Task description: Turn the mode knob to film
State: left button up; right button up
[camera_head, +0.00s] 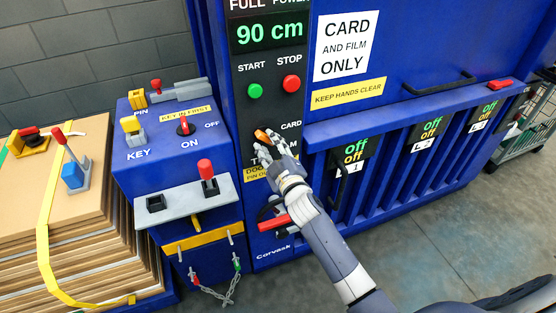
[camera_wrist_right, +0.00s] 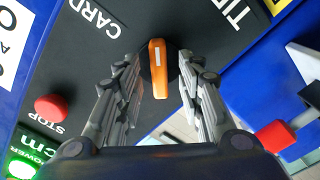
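The mode knob is an orange bar handle (camera_head: 262,135) on the dark front panel of the blue machine, below the START and STOP buttons. In the right wrist view the knob (camera_wrist_right: 158,70) has a short white mark on its face. My right gripper (camera_head: 266,148) reaches it from the front; in the wrist view its fingers (camera_wrist_right: 159,72) stand open on either side of the knob, with gaps to it. The CARD label (camera_wrist_right: 95,18) shows; the label ending in LM is partly covered by my fingers in the head view. My left gripper is not in view.
The red STOP button (camera_head: 291,83) and green START button (camera_head: 255,91) sit above the knob. Left of the panel is a blue key box (camera_head: 150,152) with a red knob, and below it a grey shelf (camera_head: 180,205) with a red-topped lever. Strapped cardboard (camera_head: 25,215) stands far left.

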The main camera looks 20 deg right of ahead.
jog(key=s, duration=1)
jog(key=shift+s+d, duration=0.2)
jog(key=s+f+m+g+b, duration=0.1)
jog(key=s+f+g, duration=0.25)
jog(key=f, duration=0.85)
jog(key=s+f+m+g, duration=0.15)
jog(key=s+f, duration=0.35)
jog(key=f, duration=0.8)
jog(key=s+f+m+g+b, duration=0.1)
jog(key=s+f+g, duration=0.25)
jog(key=f, duration=0.85)
jog(key=s+d+f+m+g, duration=0.1)
jog(key=s+f+g, duration=0.1)
jog(key=s+f, duration=0.5)
jog(key=s+d+f+m+g, duration=0.1)
jog(key=s+f+g, duration=0.2)
jog(key=s, duration=1.4)
jog(key=s+d+f+m+g, duration=0.1)
jog(key=s+f+g, duration=0.2)
jog(key=s+f, duration=0.8)
jog(key=shift+s+f+h+b, duration=0.15)
jog(key=shift+s+h+b, duration=0.15)
jog(key=shift+s+b, duration=0.25)
